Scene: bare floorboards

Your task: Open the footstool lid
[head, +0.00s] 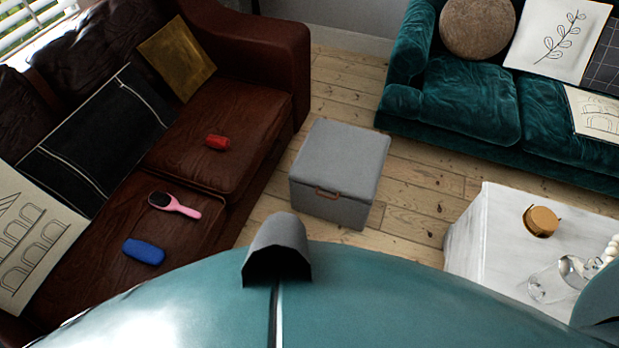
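The grey footstool (336,205) stands on the floorboards in the middle of the head view, between the two sofas. Its padded grey lid (341,160) lies flat and closed on the box. Neither of my grippers shows in the head view. My own teal body fills the bottom of the picture and lies between the camera and the floor in front of the footstool.
A teal sofa (465,105) stands back right. A white marble table (490,240) stands right. Floorboards (345,80) behind the footstool are clear.

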